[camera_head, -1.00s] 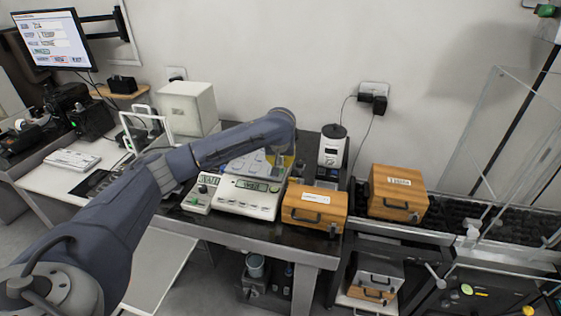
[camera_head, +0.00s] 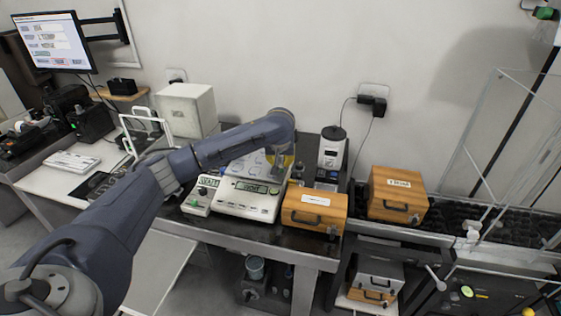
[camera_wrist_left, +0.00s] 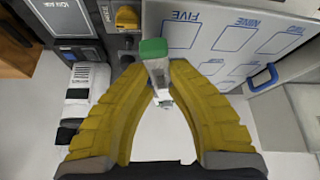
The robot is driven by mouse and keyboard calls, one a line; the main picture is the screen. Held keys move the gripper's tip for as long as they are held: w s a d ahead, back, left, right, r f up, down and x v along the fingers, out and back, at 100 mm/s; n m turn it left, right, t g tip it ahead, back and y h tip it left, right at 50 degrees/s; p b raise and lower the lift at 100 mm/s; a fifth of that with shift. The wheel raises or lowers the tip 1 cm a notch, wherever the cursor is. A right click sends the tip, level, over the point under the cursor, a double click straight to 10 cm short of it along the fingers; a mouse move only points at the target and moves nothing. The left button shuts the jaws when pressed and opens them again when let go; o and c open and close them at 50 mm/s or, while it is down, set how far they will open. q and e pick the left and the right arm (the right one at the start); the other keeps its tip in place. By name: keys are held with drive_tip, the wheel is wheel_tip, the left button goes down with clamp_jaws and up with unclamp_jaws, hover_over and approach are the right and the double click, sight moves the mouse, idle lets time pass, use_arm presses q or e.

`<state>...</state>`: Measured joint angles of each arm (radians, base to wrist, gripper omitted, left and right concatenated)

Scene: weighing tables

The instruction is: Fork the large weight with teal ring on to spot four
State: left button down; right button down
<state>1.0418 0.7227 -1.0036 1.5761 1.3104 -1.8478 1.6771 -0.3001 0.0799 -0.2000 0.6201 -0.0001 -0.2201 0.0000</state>
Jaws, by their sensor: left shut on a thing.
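My left gripper (camera_wrist_left: 158,88) has yellow fingers closed on a slim pale metal tool with a green end (camera_wrist_left: 153,48). I take this tool to be the fork. In the head view the gripper (camera_head: 278,168) hangs above the right part of a pale panel with blue outlined spots (camera_head: 241,166). In the wrist view this panel (camera_wrist_left: 235,35) shows the labels FIVE and NINE upside down; I cannot read a spot four. My right gripper is out of view.
A balance with a display (camera_head: 247,198) stands in front of the panel. A wooden box (camera_head: 314,209) stands close to its right, and another (camera_head: 398,193) farther right. A white box (camera_head: 187,108) stands at the back left.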

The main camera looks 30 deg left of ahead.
use_arm(q)
drive_tip(key=shift+w+a, duration=0.25)
drive_tip(key=shift+w, duration=0.35)
drive_tip(key=shift+w+a, duration=0.2)
drive_tip(key=shift+w, duration=0.35)
idle(1.1)
drive_tip(key=shift+s+d, duration=0.2)
drive_tip(key=shift+s, duration=0.25)
drive_tip(key=shift+s+d, duration=0.2)
drive_tip(key=shift+s, duration=0.25)
idle(4.8)
